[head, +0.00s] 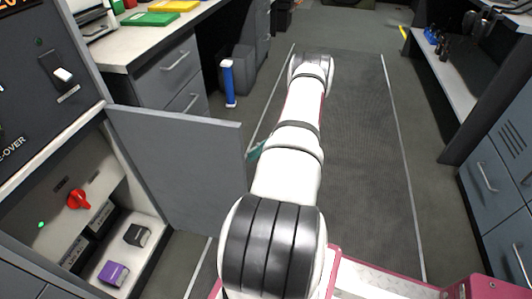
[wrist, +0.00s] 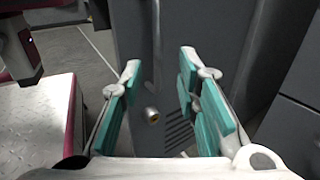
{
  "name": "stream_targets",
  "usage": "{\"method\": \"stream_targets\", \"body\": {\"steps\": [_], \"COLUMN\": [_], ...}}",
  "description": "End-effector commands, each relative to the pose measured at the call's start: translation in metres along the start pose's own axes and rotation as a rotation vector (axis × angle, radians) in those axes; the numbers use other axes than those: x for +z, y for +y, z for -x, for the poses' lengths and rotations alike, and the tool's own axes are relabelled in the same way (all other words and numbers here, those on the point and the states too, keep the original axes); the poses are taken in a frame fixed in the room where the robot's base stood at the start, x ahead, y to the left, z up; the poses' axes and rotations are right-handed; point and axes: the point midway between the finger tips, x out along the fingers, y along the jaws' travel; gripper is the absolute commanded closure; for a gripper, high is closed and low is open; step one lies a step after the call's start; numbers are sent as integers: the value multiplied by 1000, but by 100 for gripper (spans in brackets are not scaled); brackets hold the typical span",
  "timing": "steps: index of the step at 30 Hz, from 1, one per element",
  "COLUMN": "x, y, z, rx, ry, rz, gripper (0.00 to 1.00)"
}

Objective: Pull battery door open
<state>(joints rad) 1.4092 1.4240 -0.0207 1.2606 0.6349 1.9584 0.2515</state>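The battery door (head: 185,165) is a flat grey panel, swung out from the cabinet on the left in the head view. Behind it the compartment shows a red knob (head: 78,199), a green light, a black block (head: 137,235) and a purple block (head: 113,272). My gripper (wrist: 160,65) is open in the wrist view, its teal fingers apart with nothing held. In the head view my arm hides most of the gripper.
A desk (head: 120,45) with drawers, green and yellow trays and a printer stands at the back left. A blue cylinder (head: 228,82) stands on the floor beside it. Drawers (head: 485,180) and a counter line the right. The aisle mat (head: 360,130) is clear ahead.

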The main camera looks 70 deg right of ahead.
Motion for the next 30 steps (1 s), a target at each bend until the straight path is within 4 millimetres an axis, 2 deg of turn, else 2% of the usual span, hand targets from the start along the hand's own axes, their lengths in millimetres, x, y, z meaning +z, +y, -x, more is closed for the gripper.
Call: {"method": "stream_targets", "body": {"steps": [3, 9, 30], "x": [0, 0, 0], "y": [0, 0, 0], "z": [17, 31, 33], "rx": [-2, -1, 0], "ry": [-2, -1, 0], "rz": [3, 1, -1], "gripper": [70, 70, 70]}}
